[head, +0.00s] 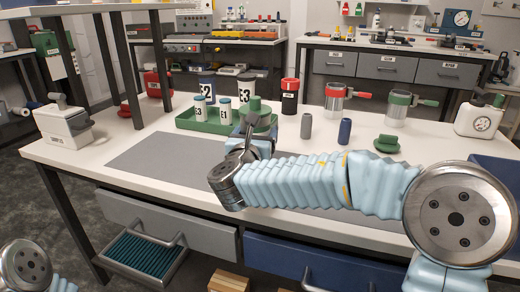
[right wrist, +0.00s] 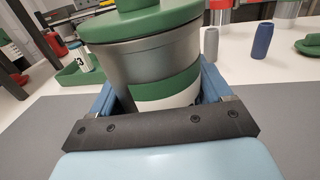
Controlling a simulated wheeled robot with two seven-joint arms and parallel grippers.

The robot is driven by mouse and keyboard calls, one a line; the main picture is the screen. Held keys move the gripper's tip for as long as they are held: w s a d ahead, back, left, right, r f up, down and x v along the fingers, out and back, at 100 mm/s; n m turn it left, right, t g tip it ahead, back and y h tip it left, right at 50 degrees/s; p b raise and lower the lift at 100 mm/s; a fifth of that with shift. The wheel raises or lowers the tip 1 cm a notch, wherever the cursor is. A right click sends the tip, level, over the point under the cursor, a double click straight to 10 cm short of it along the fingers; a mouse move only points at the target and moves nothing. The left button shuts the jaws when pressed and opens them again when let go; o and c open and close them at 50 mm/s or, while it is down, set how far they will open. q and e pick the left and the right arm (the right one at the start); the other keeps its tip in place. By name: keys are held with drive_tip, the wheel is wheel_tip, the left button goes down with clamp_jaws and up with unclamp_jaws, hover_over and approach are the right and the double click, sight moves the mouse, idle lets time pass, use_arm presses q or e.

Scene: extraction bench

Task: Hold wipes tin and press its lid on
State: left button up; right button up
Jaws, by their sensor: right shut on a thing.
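The wipes tin, as I take it, is a grey can (right wrist: 140,65) with a green band and a white label, partly hidden by my gripper. A green lid (right wrist: 145,27) with a round knob is on its top; I cannot tell whether it is fully seated. In the head view the lid (head: 257,107) shows beyond my right wrist, which hides most of the tin. My right gripper (right wrist: 158,92) is shut on the tin, with a blue finger at each side. My left gripper is out of view; only part of that arm shows at lower left.
A green tray (head: 187,121) with labelled white jars is behind the tin. A grey cylinder (head: 306,126), a blue cylinder (head: 344,131) and a loose green lid (head: 386,144) stand to the right. A white box (head: 64,124) is at left. The grey mat (head: 150,160) is clear at left.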

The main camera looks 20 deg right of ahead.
drive_tip(key=shift+w+d+f, duration=0.1)
drive_tip(key=shift+d+f, duration=0.1)
drive_tip(key=shift+f, duration=0.1)
drive_tip(key=shift+w+d+f, duration=0.1)
drive_tip(key=shift+d+f, duration=0.1)
drive_tip(key=shift+f, duration=0.75)
drive_tip(key=shift+w+d+f, duration=0.1)
drive_tip(key=shift+d+f, duration=0.05)
drive_tip(key=shift+f, duration=0.8)
drive_tip(key=shift+f+b, duration=0.1)
drive_tip(key=shift+b, duration=0.2)
drive_tip(key=o, duration=1.4)
drive_tip(key=shift+o, duration=0.2)
drive_tip(key=shift+r, duration=0.2)
drive_tip(key=b+v, duration=0.1)
drive_tip(key=v, duration=1.1)
drive_tip(key=shift+a+f, duration=0.1)
